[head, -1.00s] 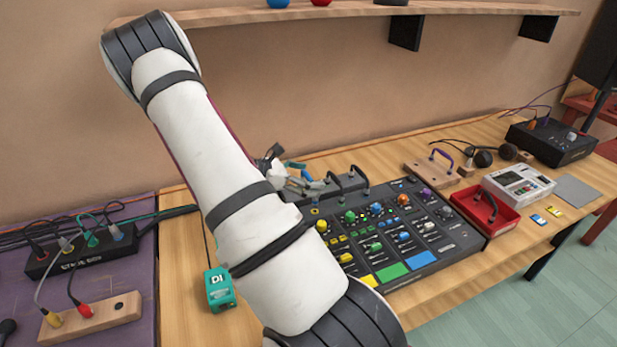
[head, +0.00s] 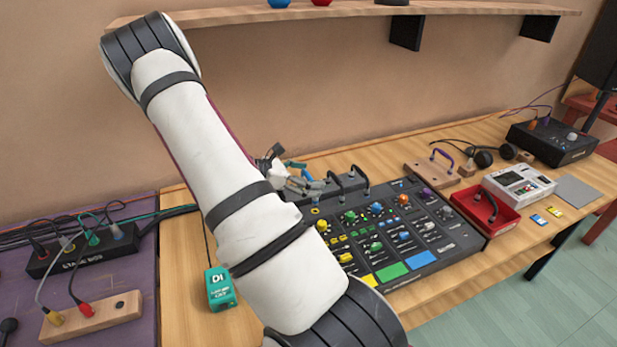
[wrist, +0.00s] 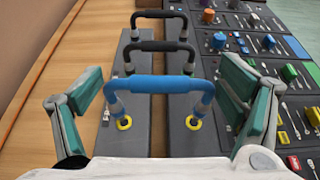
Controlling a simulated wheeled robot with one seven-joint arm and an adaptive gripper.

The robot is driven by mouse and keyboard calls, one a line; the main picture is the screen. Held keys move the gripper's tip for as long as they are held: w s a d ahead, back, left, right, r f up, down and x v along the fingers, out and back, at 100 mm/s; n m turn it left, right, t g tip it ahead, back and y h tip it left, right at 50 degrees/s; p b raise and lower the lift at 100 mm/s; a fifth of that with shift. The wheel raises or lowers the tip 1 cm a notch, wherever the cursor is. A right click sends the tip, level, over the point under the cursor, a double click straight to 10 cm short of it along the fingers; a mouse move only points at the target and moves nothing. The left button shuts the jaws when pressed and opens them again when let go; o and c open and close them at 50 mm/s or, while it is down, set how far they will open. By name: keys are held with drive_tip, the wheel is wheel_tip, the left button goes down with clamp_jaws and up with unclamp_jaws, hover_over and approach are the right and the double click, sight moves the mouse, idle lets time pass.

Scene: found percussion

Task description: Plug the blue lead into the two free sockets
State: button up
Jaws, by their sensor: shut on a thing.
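The blue lead (wrist: 155,86) is a U-shaped bridge with a plug at each end, seen in the wrist view. My gripper (wrist: 158,78) has its teal fingers on either side of the lead and is shut on it. The plugs point down at two yellow-ringed sockets, the left socket (wrist: 124,123) and the right socket (wrist: 193,123). Each plug overlaps the far edge of its ring; I cannot tell whether either is inserted. The sockets are on two parallel dark grey strips. In the head view my gripper (head: 302,178) is partly hidden behind my arm.
Two black leads (wrist: 151,46) (wrist: 162,14) bridge the same strips just beyond the blue one. A mixer with coloured knobs (head: 395,232) lies close on the right. A teal DI box (head: 221,288) stands near my arm. Bare wood (wrist: 75,50) lies left of the strips.

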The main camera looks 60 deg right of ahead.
drive_tip(key=shift+f+b, duration=0.4)
drive_tip(key=shift+f, duration=1.1)
drive_tip(key=o, duration=1)
drive_tip(key=shift+c, duration=0.2)
drive_tip(key=shift+r, duration=0.1)
drive_tip(key=v, duration=1.2)
drive_tip(key=shift+s, duration=0.1)
